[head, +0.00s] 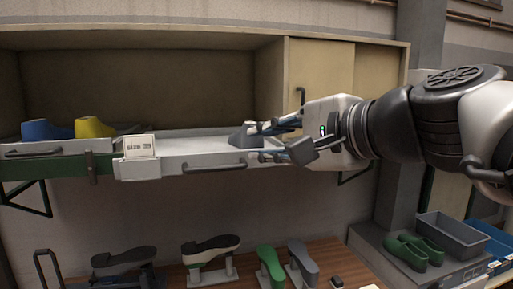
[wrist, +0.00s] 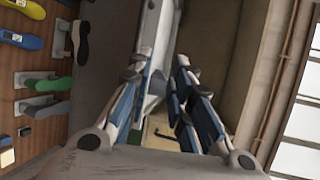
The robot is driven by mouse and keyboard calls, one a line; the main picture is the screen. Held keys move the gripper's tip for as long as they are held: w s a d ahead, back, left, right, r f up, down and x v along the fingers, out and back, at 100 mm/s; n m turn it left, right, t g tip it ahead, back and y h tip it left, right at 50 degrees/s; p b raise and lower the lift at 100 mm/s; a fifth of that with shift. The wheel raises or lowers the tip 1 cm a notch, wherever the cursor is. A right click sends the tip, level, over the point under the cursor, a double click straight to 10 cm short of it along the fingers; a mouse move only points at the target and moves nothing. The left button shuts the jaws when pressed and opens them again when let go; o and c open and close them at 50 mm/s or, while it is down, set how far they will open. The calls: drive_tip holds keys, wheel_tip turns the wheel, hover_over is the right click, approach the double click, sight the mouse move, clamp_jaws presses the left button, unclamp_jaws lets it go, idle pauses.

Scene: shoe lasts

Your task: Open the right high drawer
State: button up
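The right high drawer (head: 200,163) is a light grey tray under the wall cabinet. Its front stands forward of the shelf and its pale inside shows, so it looks at least partly pulled out. Its dark bar handle (head: 215,168) is on the front, left of my gripper. My gripper (head: 258,143) is open at the drawer's right end, fingers pointing left. A grey block-like piece (head: 243,137) shows by the upper fingertip; I cannot tell if they touch. In the wrist view my gripper (wrist: 160,75) has its fingers apart, with a pale drawer edge (wrist: 157,45) beyond them.
A white label box (head: 140,146) sits at the drawer's left corner. Blue (head: 45,130) and yellow (head: 92,127) lasts lie in the left drawer. A cabinet door handle (head: 301,96) is just above my gripper.

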drive_tip(key=t+b, duration=0.1)
drive_tip(key=b, duration=0.5)
approach(216, 169)
drive_tip(key=p+x, duration=0.1)
drive_tip(key=x, duration=1)
drive_tip(key=shift+s+d, duration=0.1)
clamp_jaws()
